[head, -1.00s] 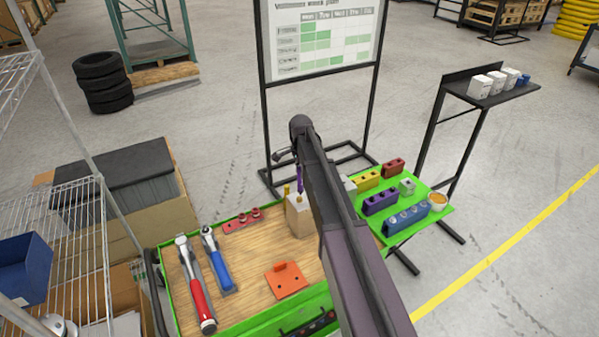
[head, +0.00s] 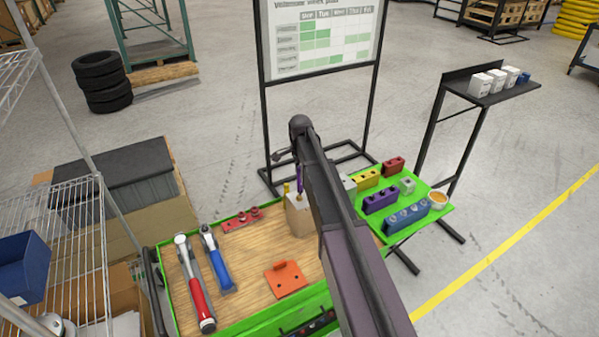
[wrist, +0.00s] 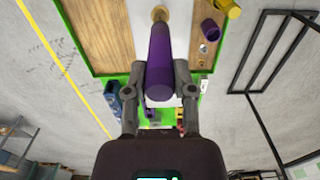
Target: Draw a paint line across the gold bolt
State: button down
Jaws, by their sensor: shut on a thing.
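My gripper (wrist: 159,92) is shut on a purple paint marker (wrist: 160,62), seen between its two fingers in the wrist view. The marker also shows below my gripper in the head view (head: 299,178). The gold bolt (wrist: 160,12) shows at the top of the wrist view, at the marker's far end. The marker covers part of it, and I cannot tell whether the tip touches it. The pale block (head: 298,220) stands under the marker in the head view, partly hidden by my arm. No paint line is visible on the bolt.
A yellow marker (wrist: 229,8) and a purple cap (wrist: 210,30) are beside the bolt. A red wrench (head: 197,285), a blue wrench (head: 217,258), a red strip (head: 240,222) and an orange plate (head: 287,279) lie on the wooden top (head: 250,262). Coloured blocks stand at right.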

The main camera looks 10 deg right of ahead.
jog(key=shift+f, duration=0.2)
jog(key=shift+s+a, duration=0.2)
jog(key=shift+a, duration=0.3)
dwell(1.0)
jog(key=shift+w+d, duration=0.15)
jog(key=shift+d, duration=0.35)
dwell(0.6)
jog(key=shift+r+p, duration=2.8)
jog(key=shift+r, duration=0.2)
jog(key=shift+f, duration=0.15)
